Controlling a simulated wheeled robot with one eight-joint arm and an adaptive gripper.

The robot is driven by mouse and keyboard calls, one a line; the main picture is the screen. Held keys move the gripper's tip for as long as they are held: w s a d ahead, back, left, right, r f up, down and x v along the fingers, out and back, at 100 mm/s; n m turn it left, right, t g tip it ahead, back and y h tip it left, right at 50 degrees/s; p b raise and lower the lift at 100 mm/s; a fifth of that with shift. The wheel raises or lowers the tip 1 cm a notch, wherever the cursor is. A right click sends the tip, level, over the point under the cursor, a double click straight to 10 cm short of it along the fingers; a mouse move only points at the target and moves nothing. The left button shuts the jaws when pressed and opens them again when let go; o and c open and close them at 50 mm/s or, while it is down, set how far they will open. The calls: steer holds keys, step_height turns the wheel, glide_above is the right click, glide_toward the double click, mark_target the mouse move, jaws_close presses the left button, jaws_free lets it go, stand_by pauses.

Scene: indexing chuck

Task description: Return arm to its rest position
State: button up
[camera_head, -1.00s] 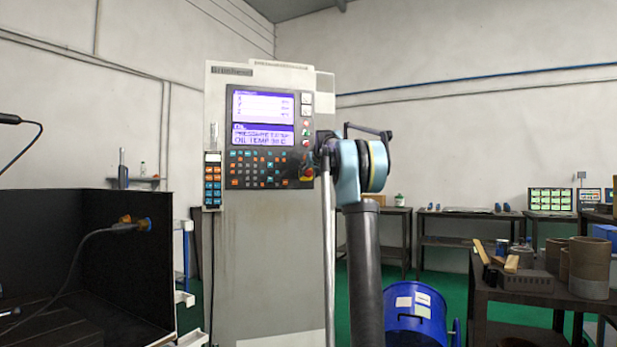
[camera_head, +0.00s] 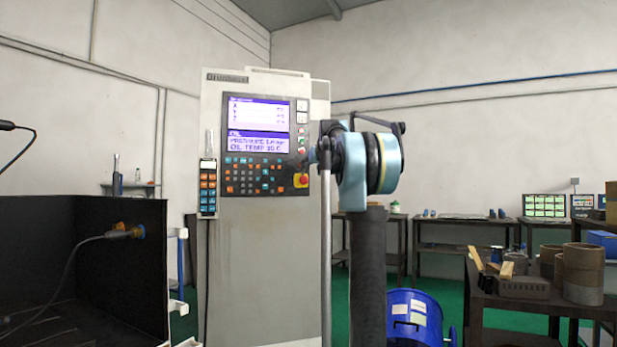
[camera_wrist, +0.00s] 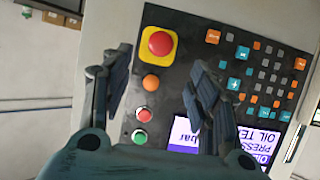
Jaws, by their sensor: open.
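My gripper (camera_wrist: 158,75) is open and empty in the wrist view, its two dark padded fingers spread apart in front of a machine control panel (camera_wrist: 190,105). The red emergency button on its yellow base (camera_wrist: 159,43) shows between the fingertips, apart from them. In the head view the control panel (camera_head: 240,188) is on the tall grey cabinet (camera_head: 265,270), with its screen lit. My arm stands just right of the panel, bent at a blue joint. The gripper is mostly hidden behind my own arm there.
A black open-topped enclosure (camera_head: 120,260) with a cable stands at the left. A blue bin (camera_head: 418,315) is on the floor right of my arm. A dark table (camera_head: 520,305) with brown cylinders (camera_head: 583,272) is at the right. Benches line the back wall.

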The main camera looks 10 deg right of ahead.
steer(key=shift+s+r, duration=0.1)
steer(key=shift+s, duration=0.15)
stand_by(0.3)
steer(key=s+a+f+m+g+h, duration=0.1)
steer(key=s+f+g, duration=1)
steer(key=s+f, duration=4.8)
steer(key=shift+s+a+m+h, duration=0.25)
steer(key=shift+a+m+h, duration=0.05)
steer(key=shift+a+h, duration=0.25)
